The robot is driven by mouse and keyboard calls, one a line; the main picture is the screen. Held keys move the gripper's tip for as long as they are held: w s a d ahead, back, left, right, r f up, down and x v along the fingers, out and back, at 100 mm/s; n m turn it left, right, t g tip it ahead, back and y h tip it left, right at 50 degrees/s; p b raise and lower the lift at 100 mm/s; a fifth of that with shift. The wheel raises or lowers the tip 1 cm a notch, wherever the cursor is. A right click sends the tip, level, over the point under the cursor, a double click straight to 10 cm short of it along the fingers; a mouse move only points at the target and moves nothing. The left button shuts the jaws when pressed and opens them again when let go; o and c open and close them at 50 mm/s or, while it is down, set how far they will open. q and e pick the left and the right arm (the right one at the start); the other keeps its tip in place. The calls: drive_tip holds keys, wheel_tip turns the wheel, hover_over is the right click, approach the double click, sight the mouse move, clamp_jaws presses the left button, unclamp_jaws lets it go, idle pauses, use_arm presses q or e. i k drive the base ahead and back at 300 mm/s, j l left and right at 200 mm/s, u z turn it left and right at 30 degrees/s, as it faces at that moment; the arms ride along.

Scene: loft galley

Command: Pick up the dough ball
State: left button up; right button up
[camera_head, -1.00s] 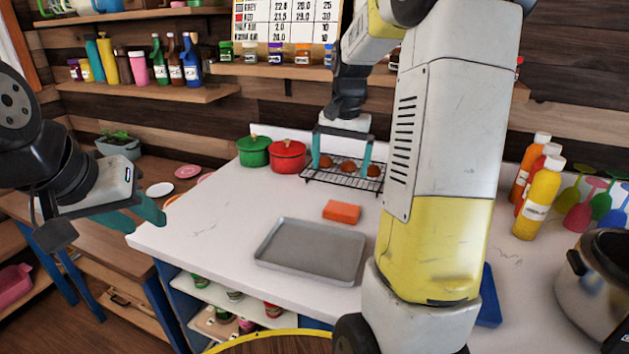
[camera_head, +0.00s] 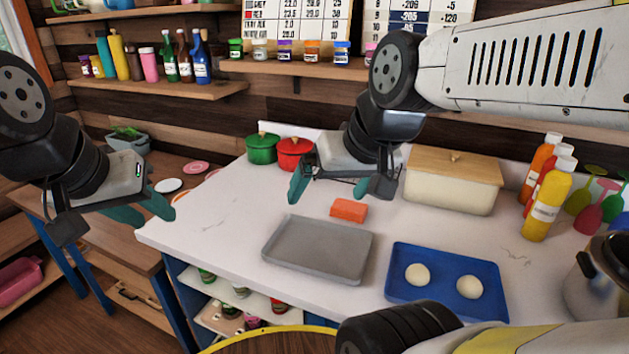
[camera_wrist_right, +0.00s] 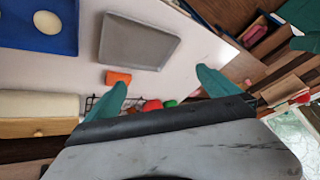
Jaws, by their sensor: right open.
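Two pale round dough balls lie apart on a blue tray (camera_head: 399,290) at the counter's front right: the left dough ball (camera_head: 417,274) and the right dough ball (camera_head: 469,287). My right gripper (camera_head: 340,190) is open and empty above the counter, behind the grey tray and left of the dough balls. My left gripper (camera_head: 150,213) hangs at the left, away from the dough; its fingers appear apart with nothing between them.
An empty grey tray (camera_head: 318,250) sits beside the blue tray. An orange block (camera_head: 349,210) lies behind it. A cream bin with wooden lid (camera_head: 452,185), red pot (camera_head: 294,154), green pot (camera_head: 262,148) and bottles (camera_head: 545,205) stand further back. A steel pot (camera_head: 597,280) is at right.

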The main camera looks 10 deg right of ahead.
sight(418, 274)
drive_tip(key=z, duration=1.6)
drive_tip(key=k+j+z, duration=0.1)
drive_tip(key=j, duration=0.3)
drive_tip(key=k+j+z, duration=0.1)
drive_tip(key=j, duration=0.35)
drive_tip(key=k+j+z, duration=0.1)
drive_tip(key=j, duration=0.3)
